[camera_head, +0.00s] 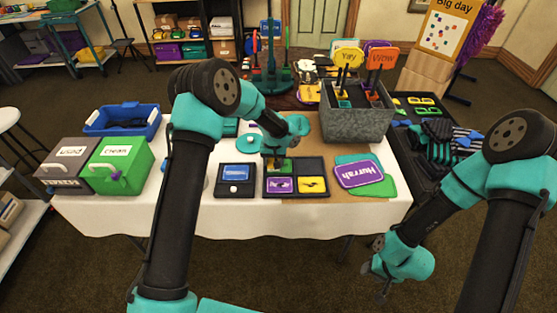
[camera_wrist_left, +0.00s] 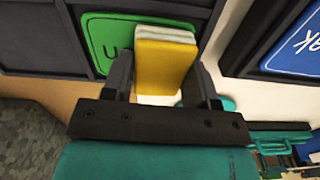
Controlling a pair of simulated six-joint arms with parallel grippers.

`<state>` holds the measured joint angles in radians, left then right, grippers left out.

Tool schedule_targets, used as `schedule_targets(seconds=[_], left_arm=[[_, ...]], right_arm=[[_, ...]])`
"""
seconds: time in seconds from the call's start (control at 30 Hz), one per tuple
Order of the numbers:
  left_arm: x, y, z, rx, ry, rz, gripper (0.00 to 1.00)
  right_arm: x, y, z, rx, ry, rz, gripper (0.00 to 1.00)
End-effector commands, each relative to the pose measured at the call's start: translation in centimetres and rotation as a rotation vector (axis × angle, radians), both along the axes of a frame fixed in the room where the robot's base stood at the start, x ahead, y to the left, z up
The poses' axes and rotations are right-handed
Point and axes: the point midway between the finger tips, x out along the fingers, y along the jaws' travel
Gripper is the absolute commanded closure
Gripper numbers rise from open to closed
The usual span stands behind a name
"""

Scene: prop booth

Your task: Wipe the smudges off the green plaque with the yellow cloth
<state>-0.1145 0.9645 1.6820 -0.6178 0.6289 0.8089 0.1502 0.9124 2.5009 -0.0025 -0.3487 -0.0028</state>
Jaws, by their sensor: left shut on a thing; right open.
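The green plaque (camera_wrist_left: 103,38) lies in a black tray (camera_head: 295,197); part of it shows in the head view (camera_head: 287,163). My left gripper (camera_head: 274,161) is over the tray, shut on the folded yellow cloth (camera_wrist_left: 163,65). The cloth covers the right part of the plaque in the left wrist view; I cannot tell whether it touches. No smudges can be made out on the visible part. My right gripper (camera_head: 376,282) is open and empty, low in front of the table's right side.
The same tray holds a purple plaque (camera_head: 280,185) and a yellow one (camera_head: 312,184). A blue plaque (camera_head: 238,172) sits in a tray to the left. A purple sign (camera_head: 358,174) lies to the right, below a grey bin (camera_head: 355,123). Grey and green boxes (camera_head: 118,166) stand left.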

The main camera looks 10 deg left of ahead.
Motion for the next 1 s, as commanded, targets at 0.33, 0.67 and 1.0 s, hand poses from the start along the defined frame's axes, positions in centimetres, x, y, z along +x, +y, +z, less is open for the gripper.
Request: schedule_targets(seconds=[0.33,0.67,1.0], left_arm=[[-0.4,1.6,0.0,0.003,0.006,-0.003,0.83],[0.1,-0.9,0.2,0.001,0.004,0.007,0.84],[0.7,-2.8,0.6,0.000,0.000,0.018,0.85]], right_arm=[[0.0,0.0,0.0,0.000,0.000,0.000,0.57],[0.0,0.0,0.0,0.000,0.000,0.000,0.57],[0.0,0.0,0.0,0.000,0.000,0.000,0.57]])
